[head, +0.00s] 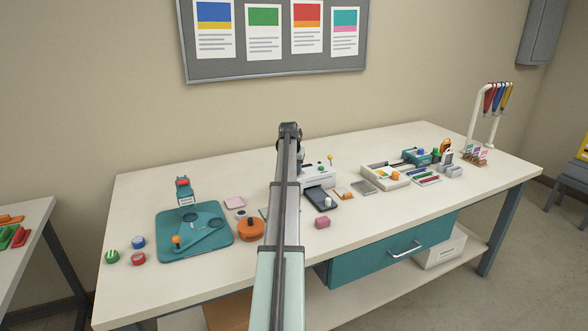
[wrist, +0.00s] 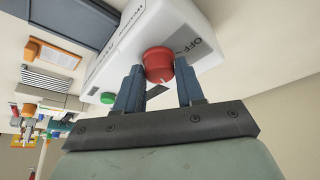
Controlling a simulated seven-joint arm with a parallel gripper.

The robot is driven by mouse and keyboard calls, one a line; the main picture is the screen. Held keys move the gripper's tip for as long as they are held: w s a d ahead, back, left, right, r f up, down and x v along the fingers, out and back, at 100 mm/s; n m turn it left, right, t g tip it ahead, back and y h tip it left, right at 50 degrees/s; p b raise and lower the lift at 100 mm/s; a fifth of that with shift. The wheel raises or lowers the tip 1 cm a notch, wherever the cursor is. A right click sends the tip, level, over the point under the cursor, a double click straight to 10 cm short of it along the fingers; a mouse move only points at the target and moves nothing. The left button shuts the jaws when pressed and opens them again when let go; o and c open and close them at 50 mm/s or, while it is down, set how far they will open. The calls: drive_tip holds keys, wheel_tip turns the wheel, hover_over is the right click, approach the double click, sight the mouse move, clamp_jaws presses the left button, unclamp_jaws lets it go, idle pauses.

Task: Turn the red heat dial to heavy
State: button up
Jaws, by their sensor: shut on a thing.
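The red heat dial (wrist: 158,62) is on the end of a white machine in the wrist view. It has a small white pointer mark. The printed word OFF shows on a grey label beside it; no "heavy" mark is readable. My gripper (wrist: 160,76) has one blue-grey finger on each side of the dial and is shut on it. The white machine (head: 322,174) also shows on the table in the head view, partly behind my arm. The dial and my fingers are hidden there.
A green button (wrist: 108,98) is on the machine near my left finger. The table's front right is mostly clear.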

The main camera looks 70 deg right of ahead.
drive_tip(key=m+g, duration=0.1)
drive_tip(key=m, duration=0.2)
drive_tip(key=shift+w+m, duration=0.15)
drive_tip(key=shift+m, duration=0.15)
drive_tip(key=shift+m+g+y, duration=0.4)
drive_tip(key=shift+m+g, duration=0.5)
drive_tip(key=shift+m, duration=0.9)
drive_tip(key=o, duration=1)
drive_tip(key=v, duration=1.3)
drive_tip(key=shift+w+a+r, duration=0.15)
drive_tip(key=shift+w+r, duration=0.05)
drive_tip(key=shift+r, duration=0.1)
